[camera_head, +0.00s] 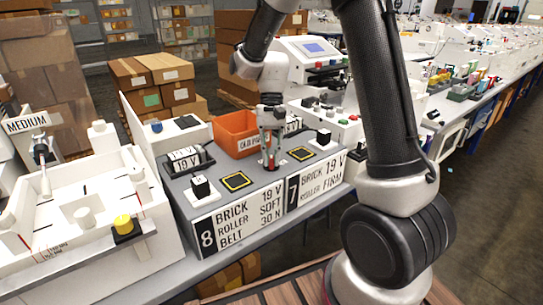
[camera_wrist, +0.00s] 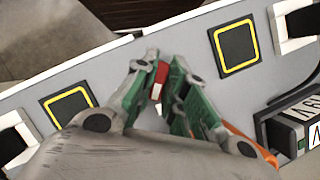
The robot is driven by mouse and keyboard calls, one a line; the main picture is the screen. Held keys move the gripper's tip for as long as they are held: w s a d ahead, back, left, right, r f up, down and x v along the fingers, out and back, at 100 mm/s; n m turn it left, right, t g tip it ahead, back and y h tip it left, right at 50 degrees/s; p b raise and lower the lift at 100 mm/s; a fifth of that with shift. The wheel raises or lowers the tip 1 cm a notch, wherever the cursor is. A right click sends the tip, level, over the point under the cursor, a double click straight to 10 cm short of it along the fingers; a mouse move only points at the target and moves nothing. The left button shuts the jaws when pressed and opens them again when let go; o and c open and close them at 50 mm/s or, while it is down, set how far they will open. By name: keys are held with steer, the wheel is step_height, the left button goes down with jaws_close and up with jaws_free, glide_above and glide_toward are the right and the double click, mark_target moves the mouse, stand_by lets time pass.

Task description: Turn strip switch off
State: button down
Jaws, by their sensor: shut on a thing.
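A small red piece with white beside it (camera_wrist: 160,73) sits between the fingertips of my gripper (camera_wrist: 162,85) in the wrist view. I take it for the strip switch, but its shape is mostly hidden by the fingers, and I cannot tell its position. In the head view my gripper (camera_head: 270,158) points down at the grey bench top (camera_head: 213,165), between two black pads with yellow frames, the left pad (camera_head: 236,181) and the right pad (camera_head: 302,153). The fingers are closed on the red piece, low over the top.
An orange bin (camera_head: 235,130) stands right behind my gripper. A black block with 19 V labels (camera_head: 186,160) is at the left. White-and-black knobs (camera_head: 200,187) stand near the front edge, above the printed front labels (camera_head: 240,220). A white fixture with a yellow button (camera_head: 124,224) is farther left.

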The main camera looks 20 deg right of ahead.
steer(key=n+h, duration=0.1)
steer(key=n, duration=0.2)
steer(key=shift+n, duration=0.3)
steer(key=shift+n+h, duration=0.9)
steer(key=shift+n, duration=0.9)
steer(key=c, duration=1.5)
jaws_free()
steer(key=shift+o, duration=0.2)
steer(key=v, duration=1.2)
steer(key=shift+w+a, duration=0.15)
